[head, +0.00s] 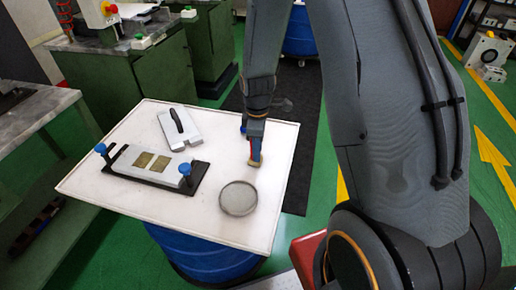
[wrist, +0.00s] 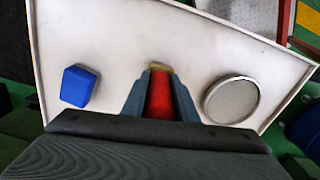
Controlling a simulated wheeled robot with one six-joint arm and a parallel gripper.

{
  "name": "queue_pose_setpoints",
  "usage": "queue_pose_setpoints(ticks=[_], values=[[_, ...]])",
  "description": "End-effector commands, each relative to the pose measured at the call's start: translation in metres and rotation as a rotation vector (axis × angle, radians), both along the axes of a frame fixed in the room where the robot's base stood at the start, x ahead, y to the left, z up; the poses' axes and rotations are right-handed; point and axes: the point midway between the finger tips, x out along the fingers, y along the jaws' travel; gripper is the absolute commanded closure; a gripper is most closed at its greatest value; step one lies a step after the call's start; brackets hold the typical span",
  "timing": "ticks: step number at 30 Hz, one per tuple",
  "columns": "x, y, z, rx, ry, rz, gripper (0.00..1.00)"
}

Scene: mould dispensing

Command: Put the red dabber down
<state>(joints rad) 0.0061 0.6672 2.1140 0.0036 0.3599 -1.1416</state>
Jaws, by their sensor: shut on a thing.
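The red dabber (wrist: 160,97) is between the fingers of my gripper (wrist: 160,88) in the wrist view, with its tan tip pointing away from the gripper. In the head view my gripper (head: 256,147) points down over the right part of the white table top, and the dabber's tan tip (head: 254,163) is at or just above the surface. I cannot tell whether it touches. The gripper is shut on the dabber, which the fingers partly hide.
A round grey dish (head: 238,198) stands close by on the white table top (head: 120,207). A mould with blue knobs (head: 150,165) and a grey block with a black handle (head: 181,128) lie to the left. A blue block (wrist: 79,86) shows in the wrist view.

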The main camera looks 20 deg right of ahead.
Motion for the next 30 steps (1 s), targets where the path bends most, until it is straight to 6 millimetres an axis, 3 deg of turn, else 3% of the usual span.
queue_pose_setpoints(ticks=[8,9,12,23,30], values=[[0.0,0.0,-0.003,0.0,0.0,0.0,0.96],[0.0,0.0,-0.003,0.0,0.0,0.0,0.69],[0.0,0.0,-0.002,0.0,0.0,0.0,0.55],[0.0,0.0,0.002,0.0,-0.001,0.0,0.55],[0.001,0.0,0.029,0.0,-0.004,0.0,0.55]])
